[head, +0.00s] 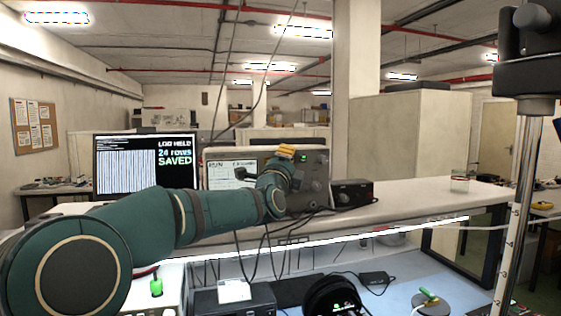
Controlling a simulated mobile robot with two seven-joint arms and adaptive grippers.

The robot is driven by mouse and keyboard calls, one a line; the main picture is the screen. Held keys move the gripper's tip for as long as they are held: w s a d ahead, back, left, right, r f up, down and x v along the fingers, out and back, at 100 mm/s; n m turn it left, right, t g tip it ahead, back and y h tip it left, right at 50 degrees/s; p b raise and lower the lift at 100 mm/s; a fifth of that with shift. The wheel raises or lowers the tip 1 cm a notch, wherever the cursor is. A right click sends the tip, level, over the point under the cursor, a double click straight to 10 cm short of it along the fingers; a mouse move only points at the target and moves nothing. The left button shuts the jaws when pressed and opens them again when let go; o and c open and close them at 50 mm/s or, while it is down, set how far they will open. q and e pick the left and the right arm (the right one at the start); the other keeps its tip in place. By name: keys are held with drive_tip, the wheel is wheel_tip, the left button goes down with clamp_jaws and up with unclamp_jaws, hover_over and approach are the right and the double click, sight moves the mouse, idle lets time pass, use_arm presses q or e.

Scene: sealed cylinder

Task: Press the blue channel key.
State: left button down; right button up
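A grey instrument (316,176) with a pale lit screen (220,175) stands on the raised shelf in the middle of the head view. A small green display and several knobs show on its right part. My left arm reaches in from the left, and its wrist is in front of this instrument. My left gripper (243,173) is a small dark shape before the screen; its fingers are too small and hidden to tell open from shut. I cannot make out a blue key; my wrist covers part of the panel. My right gripper is not in view.
A monitor (145,166) reading "LOG HELD 24 rows SAVED" stands left of the instrument. A small black box (351,193) stands to its right. The white shelf (415,196) is mostly clear farther right. A metal post (522,200) rises at the right. Cables hang below the shelf.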

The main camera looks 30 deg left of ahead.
use_arm(q)
drive_tip(key=shift+w+a, duration=0.25)
drive_tip(key=shift+a, duration=0.05)
idle(0.5)
drive_tip(key=shift+s+d, duration=0.6)
drive_tip(key=shift+d, duration=0.05)
drive_tip(key=shift+s+d, duration=1.95)
drive_tip(key=shift+d, duration=0.3)
